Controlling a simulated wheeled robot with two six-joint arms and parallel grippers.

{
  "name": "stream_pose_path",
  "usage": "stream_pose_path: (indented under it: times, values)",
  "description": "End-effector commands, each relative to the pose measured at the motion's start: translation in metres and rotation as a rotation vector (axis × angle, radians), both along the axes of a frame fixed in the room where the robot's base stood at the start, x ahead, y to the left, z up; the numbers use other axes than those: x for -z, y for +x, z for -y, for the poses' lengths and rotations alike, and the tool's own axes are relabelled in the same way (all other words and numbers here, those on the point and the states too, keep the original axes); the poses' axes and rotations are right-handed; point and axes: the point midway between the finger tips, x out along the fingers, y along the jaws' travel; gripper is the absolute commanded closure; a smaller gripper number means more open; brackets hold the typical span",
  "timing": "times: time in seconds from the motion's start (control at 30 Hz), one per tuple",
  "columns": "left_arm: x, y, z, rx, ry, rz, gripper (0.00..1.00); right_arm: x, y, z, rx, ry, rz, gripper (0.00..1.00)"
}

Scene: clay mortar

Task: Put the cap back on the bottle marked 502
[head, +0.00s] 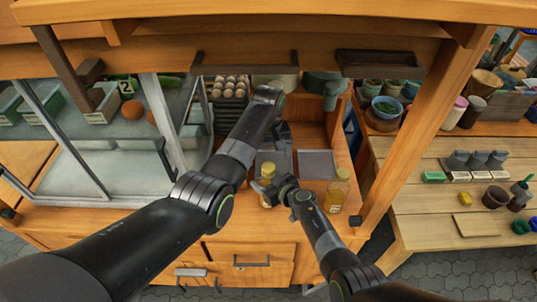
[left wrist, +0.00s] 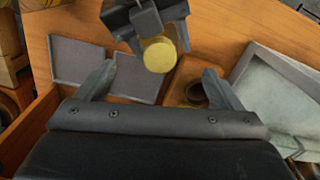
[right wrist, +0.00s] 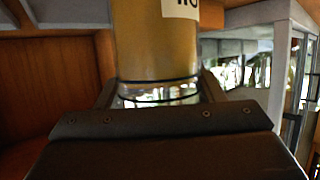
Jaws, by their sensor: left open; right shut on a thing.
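My right gripper (head: 268,189) is shut on a yellow bottle (head: 268,171) at the front of the wooden counter. In the right wrist view the right gripper (right wrist: 157,92) grips this bottle (right wrist: 155,45) near a clear band. Only part of its label shows, so I cannot read the number. A yellow round end (left wrist: 160,55) shows at the right gripper in the left wrist view. My left gripper (head: 283,136) is open above the counter; its empty fingers (left wrist: 160,78) are spread in the left wrist view. I cannot clearly make out a loose cap.
Another yellow bottle (head: 337,192) stands upright right of my right gripper. A grey square tray (head: 318,164) lies behind it. In the left wrist view a dark brown round thing (left wrist: 196,93) lies near the right finger. A glass case (head: 120,170) stands left; posts flank the counter.

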Motion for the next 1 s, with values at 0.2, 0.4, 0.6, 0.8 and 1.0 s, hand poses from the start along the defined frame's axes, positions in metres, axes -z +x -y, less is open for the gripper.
stream_pose_path:
  times: [0.2,0.4,0.6,0.8,1.0]
  values:
    - [-0.001,0.000,0.000,0.000,0.000,0.000,0.12,-0.001,0.001,0.000,0.000,0.001,0.002,1.00]
    - [-0.022,0.001,0.000,0.000,-0.001,0.003,0.12,-0.001,0.001,0.000,0.000,0.001,0.002,1.00]
    - [-0.065,0.002,0.000,0.001,-0.001,0.004,0.12,-0.001,0.001,0.000,0.000,0.001,0.002,1.00]
    - [-0.102,0.002,0.000,-0.001,0.000,0.003,0.12,-0.001,0.001,0.000,0.000,0.001,0.002,1.00]
    - [-0.118,0.002,0.000,-0.001,0.000,0.000,0.12,-0.001,0.001,0.000,0.000,0.001,0.002,1.00]
